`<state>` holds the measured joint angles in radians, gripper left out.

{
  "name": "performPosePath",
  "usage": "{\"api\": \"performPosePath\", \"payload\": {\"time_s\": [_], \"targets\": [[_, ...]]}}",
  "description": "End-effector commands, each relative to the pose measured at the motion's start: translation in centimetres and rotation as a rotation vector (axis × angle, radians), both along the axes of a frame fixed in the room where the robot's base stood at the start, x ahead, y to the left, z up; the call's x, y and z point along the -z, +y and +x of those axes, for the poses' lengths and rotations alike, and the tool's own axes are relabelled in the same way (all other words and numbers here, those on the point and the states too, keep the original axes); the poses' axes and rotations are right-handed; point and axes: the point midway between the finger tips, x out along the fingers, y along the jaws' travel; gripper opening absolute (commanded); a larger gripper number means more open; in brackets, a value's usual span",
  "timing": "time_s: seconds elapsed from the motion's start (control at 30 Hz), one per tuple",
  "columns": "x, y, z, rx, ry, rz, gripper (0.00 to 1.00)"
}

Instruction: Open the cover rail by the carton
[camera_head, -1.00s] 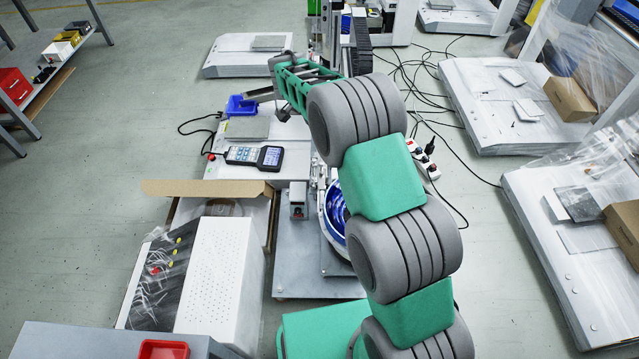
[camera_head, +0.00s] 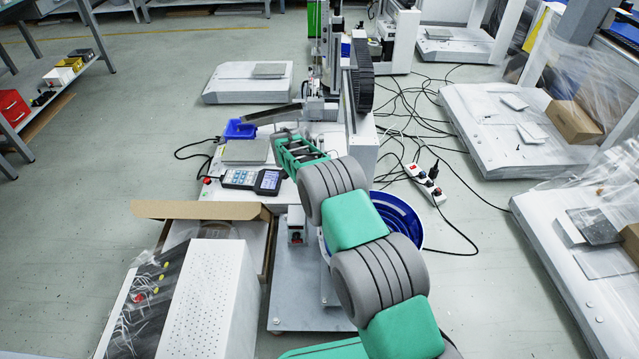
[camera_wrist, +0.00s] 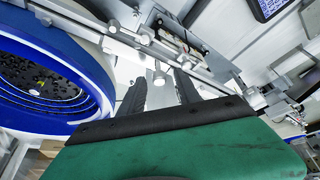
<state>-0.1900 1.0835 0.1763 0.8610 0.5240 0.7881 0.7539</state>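The screwdriver gantry machine stands in the head view, with its upright column (camera_head: 360,85) right of the middle. An open brown carton (camera_head: 205,210) lies near it, left of my arm. In the wrist view a metal rail with white round knobs (camera_wrist: 145,40) runs diagonally in front of my gripper (camera_wrist: 160,88). I cannot tell for sure that this is the cover rail. The two dark fingers are apart, and a white knob shows just beyond the gap. I see nothing held, and contact is unclear. In the head view my green wrist hides most of the gripper.
A blue bowl feeder (camera_head: 405,220) sits right of my arm; it also shows in the wrist view (camera_wrist: 95,65). A handheld pendant (camera_head: 253,181) lies on the white base. A perforated white cabinet (camera_head: 205,300) stands front left. Cables and a power strip (camera_head: 424,184) lie right.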

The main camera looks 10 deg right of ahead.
Motion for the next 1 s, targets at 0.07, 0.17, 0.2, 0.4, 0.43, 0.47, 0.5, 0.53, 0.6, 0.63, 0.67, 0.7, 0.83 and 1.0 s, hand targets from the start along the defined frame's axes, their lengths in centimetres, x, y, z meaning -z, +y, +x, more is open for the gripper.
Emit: {"api": "performPosePath", "payload": {"time_s": [0.07, 0.17, 0.2, 0.4, 0.43, 0.47, 0.5, 0.53, 0.6, 0.63, 0.67, 0.7, 0.83, 1.0], "targets": [[0.00, -0.02, -0.02, 0.000, 0.001, -0.001, 0.37], [0.01, -0.03, -0.03, 0.000, 0.001, 0.000, 0.29], [0.01, -0.02, -0.04, 0.000, 0.001, 0.000, 0.26], [0.01, -0.03, -0.04, 0.000, 0.001, 0.000, 0.09], [0.01, -0.03, -0.04, 0.000, 0.001, 0.000, 0.07], [0.00, -0.01, -0.04, 0.000, 0.001, 0.000, 0.04], [0.00, -0.02, -0.03, -0.001, 0.002, 0.000, 0.01], [0.00, -0.01, -0.04, -0.001, 0.002, 0.000, 0.00], [0.00, -0.01, -0.03, -0.001, 0.001, 0.001, 0.00], [0.00, -0.01, -0.03, -0.001, 0.001, 0.001, 0.00], [0.00, -0.01, -0.03, -0.001, 0.001, 0.001, 0.00], [0.00, 0.00, -0.02, -0.001, 0.001, 0.001, 0.00], [-0.01, 0.27, -0.01, -0.002, 0.000, 0.001, 0.00], [-0.02, 0.04, -0.04, -0.003, -0.002, 0.014, 0.00]]}}
